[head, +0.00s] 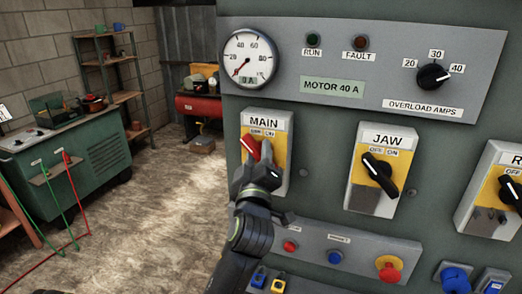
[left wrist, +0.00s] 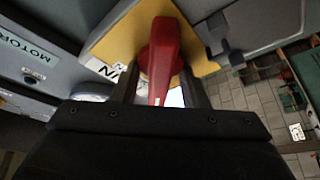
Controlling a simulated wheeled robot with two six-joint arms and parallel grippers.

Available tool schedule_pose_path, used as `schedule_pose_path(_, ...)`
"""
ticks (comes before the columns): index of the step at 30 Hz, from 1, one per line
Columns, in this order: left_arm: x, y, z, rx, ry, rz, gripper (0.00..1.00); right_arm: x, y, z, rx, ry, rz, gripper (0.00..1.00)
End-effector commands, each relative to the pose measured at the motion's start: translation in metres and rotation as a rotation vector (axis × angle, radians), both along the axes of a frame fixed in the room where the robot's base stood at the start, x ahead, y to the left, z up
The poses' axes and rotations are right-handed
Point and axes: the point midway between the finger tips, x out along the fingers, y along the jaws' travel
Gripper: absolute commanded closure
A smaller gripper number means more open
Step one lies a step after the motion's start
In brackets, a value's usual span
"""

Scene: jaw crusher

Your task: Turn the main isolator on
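The main isolator is a red rotary handle (head: 250,146) on a yellow plate under the label MAIN (head: 264,122). In the head view its visible end leans up and left, toward OFF; its lower part is hidden by my gripper. My left gripper (head: 257,163) is right in front of it. In the left wrist view the red handle (left wrist: 164,62) lies between the two fingers of my left gripper (left wrist: 160,88), with a gap visible on each side, so the fingers are open around it. My right gripper is not in view.
To the right are the JAW switch (head: 380,174) and another black rotary switch (head: 511,190). Below is a strip with a red button (head: 290,246), a blue button (head: 335,257) and a red mushroom button (head: 389,268). The gauge (head: 249,58) reads about zero. Open floor lies left.

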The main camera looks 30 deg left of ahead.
Motion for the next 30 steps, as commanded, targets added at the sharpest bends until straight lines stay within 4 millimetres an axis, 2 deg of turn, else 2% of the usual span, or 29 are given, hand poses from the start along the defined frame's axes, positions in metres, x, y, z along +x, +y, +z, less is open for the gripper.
schedule_pose_path(5, 0.0000, 0.0000, -0.0003, 0.000, 0.000, 0.000, 0.60, -0.0073, -0.0040, -0.0001, -0.005, 0.010, 0.000, 0.27)
schedule_pose_path(14, 0.0002, -0.0001, -0.0004, 0.000, 0.000, 0.000, 0.99, -0.0066, -0.0057, 0.0000, -0.007, 0.009, 0.000, 0.27)
schedule_pose_path(23, 0.0002, 0.0000, -0.0007, 0.025, 0.007, 0.000, 1.00, -0.0037, -0.0054, -0.0008, -0.007, 0.006, 0.001, 0.27)
schedule_pose_path(30, 0.0002, 0.0003, -0.0010, 0.140, 0.033, 0.001, 1.00, -0.0030, -0.0031, -0.0041, -0.004, 0.005, 0.000, 0.27)
